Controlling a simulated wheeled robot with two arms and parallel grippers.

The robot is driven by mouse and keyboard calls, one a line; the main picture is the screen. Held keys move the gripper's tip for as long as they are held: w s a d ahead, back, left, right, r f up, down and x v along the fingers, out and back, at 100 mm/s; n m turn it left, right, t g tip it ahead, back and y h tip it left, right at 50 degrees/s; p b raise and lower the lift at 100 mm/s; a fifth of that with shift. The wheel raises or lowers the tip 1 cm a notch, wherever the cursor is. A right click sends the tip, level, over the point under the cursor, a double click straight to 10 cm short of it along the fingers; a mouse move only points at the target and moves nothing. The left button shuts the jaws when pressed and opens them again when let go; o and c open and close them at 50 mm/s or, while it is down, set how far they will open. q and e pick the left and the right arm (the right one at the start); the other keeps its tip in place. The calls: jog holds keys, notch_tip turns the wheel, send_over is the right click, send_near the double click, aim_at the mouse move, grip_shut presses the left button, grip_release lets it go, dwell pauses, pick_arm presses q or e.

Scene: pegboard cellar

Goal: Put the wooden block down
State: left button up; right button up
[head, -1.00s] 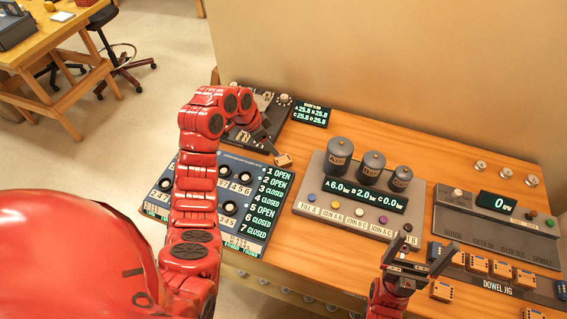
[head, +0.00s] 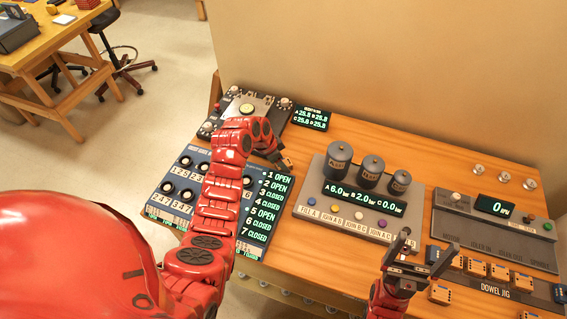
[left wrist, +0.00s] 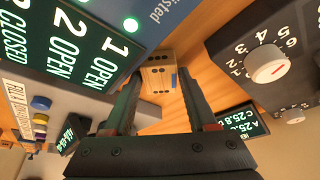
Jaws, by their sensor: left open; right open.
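The wooden block (left wrist: 158,78), pale with dark dots and a blue mark, lies on the wooden bench top in the left wrist view. It sits beside the blue panel that reads OPEN and CLOSED. My left gripper (left wrist: 160,88) is open, with one finger on each side of the block's near end; I cannot tell whether either finger touches it. In the head view my left gripper (head: 280,160) is low over the bench, right of the blue panel, and mostly hides the block. My right gripper (head: 425,260) is open and empty at the bench's front.
The blue panel (head: 172,203) is left of the block. A grey console (head: 318,206) with several canisters stands to the right. A dial unit (head: 248,106) and small display (head: 311,119) are behind. A dowel jig (head: 490,287) with several blocks is at the front right.

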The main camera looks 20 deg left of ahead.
pick_arm(q)
grip_shut()
dwell(0.4)
